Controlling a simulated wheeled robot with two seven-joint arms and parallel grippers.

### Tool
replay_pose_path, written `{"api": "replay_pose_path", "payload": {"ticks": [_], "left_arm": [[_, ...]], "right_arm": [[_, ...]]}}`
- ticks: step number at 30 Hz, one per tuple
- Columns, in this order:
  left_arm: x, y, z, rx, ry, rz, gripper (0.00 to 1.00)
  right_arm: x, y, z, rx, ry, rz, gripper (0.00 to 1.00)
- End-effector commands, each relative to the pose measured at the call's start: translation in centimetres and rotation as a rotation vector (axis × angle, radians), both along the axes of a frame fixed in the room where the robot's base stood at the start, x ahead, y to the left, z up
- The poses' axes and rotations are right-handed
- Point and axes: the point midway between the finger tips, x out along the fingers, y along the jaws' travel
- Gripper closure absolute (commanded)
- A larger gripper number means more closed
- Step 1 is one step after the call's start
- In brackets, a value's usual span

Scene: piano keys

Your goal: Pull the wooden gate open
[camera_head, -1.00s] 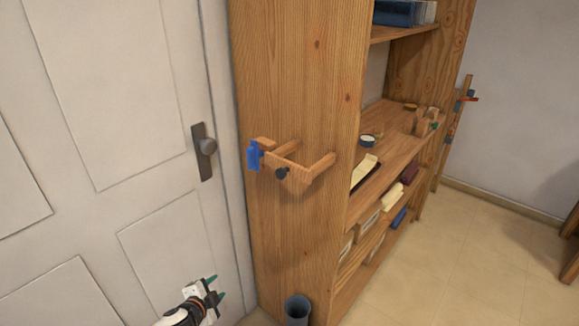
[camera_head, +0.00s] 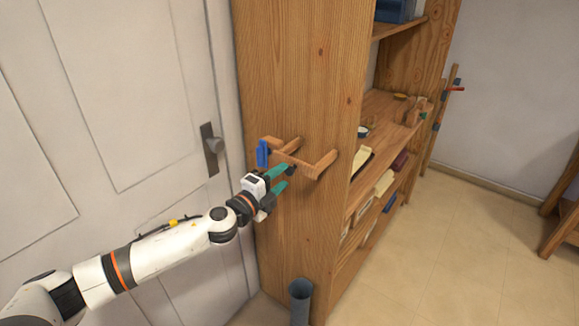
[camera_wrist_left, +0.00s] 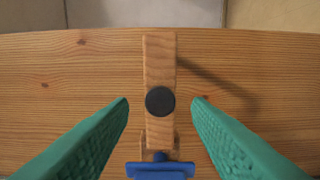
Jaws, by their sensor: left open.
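The wooden gate (camera_head: 307,167) is a small light-wood bar held on wooden arms that stick out from the side of a wooden shelf. A black round knob (camera_wrist_left: 160,101) sits on its front, and a blue piece (camera_head: 262,154) is at its left end. My left gripper (camera_head: 284,179) is open in front of the gate. In the left wrist view its green fingers stand on either side of the knob, with clear gaps to it. The right gripper is not in view.
The tall wooden shelf (camera_head: 296,60) holds several small items on its boards. A white door with a dark handle (camera_head: 211,150) is close on the left. A grey bin (camera_head: 300,300) stands on the floor below the gate. Open floor lies to the right.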

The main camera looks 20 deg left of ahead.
Motion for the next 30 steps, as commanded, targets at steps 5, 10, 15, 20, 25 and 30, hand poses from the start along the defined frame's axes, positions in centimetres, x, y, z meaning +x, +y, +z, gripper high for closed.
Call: {"api": "replay_pose_path", "payload": {"ticks": [5, 10, 15, 20, 25, 30], "left_arm": [[2.6, -1.0, 0.1, 0.000, -0.001, 0.000, 0.55], [3.8, -1.4, 0.0, -0.001, 0.000, 0.000, 0.55], [4.1, -1.5, -0.1, -0.001, 0.001, 0.000, 0.55], [4.0, -1.5, -0.1, -0.001, 0.001, 0.000, 0.57], [4.0, -1.5, -0.1, 0.000, 0.002, 0.000, 0.85], [4.0, -1.5, -0.1, 0.000, 0.002, 0.000, 1.00]], "right_arm": [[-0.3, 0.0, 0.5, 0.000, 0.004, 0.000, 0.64], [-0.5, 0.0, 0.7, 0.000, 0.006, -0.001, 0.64], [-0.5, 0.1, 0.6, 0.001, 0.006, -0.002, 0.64], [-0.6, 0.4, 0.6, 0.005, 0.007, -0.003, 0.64], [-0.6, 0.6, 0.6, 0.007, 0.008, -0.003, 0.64], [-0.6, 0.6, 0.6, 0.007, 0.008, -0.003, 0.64]]}}
